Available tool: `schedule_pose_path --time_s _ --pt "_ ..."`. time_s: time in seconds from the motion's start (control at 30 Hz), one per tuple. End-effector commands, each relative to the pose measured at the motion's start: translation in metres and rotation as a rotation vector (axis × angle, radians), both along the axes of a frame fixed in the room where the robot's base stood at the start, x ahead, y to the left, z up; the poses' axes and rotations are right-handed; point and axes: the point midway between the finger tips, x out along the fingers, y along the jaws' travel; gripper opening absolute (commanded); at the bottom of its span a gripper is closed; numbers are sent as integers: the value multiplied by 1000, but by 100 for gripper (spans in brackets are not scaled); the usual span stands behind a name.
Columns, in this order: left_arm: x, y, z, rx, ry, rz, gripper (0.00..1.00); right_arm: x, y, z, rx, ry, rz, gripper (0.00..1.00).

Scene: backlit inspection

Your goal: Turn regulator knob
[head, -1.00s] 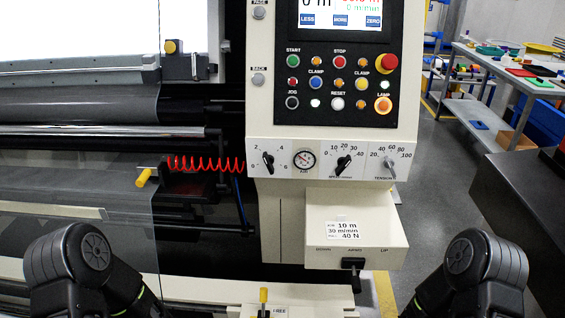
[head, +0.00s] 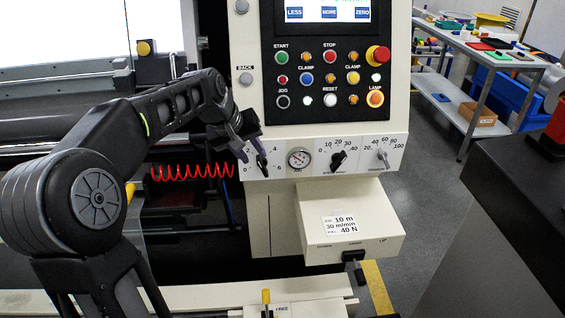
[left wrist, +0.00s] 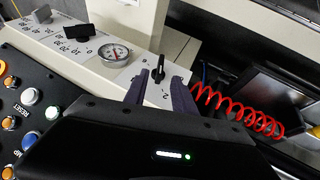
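The regulator knob (head: 263,166) is a small black lever knob on the pale panel, left of the round air gauge (head: 299,158), with a scale up to 6 around it. My left gripper (head: 252,153) is at the knob, its fingers pointing down toward it and partly covering its scale. In the left wrist view the gripper (left wrist: 160,80) is open, and the knob (left wrist: 158,70) stands upright at the gap between the fingertips. Whether a finger touches it I cannot tell. My right gripper is in neither view.
Two more knobs, the middle one (head: 338,160) and the tension one (head: 383,158), sit right of the gauge. A button panel (head: 315,85) with a red emergency stop is above. A red coiled hose (head: 190,172) hangs left. A white box (head: 350,230) juts out below.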

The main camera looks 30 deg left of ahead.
Motion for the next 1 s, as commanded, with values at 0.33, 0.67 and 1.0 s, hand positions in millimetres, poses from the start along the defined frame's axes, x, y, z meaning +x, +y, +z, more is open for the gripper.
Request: schedule_pose_path --time_s 0.33,0.67,1.0 --pt "3 -1 -6 -1 2 -3 32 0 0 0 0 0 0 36" --pt "24 -3 -44 -2 5 -3 32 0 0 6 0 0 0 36" --pt "40 -3 -70 -1 2 -3 32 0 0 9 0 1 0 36"
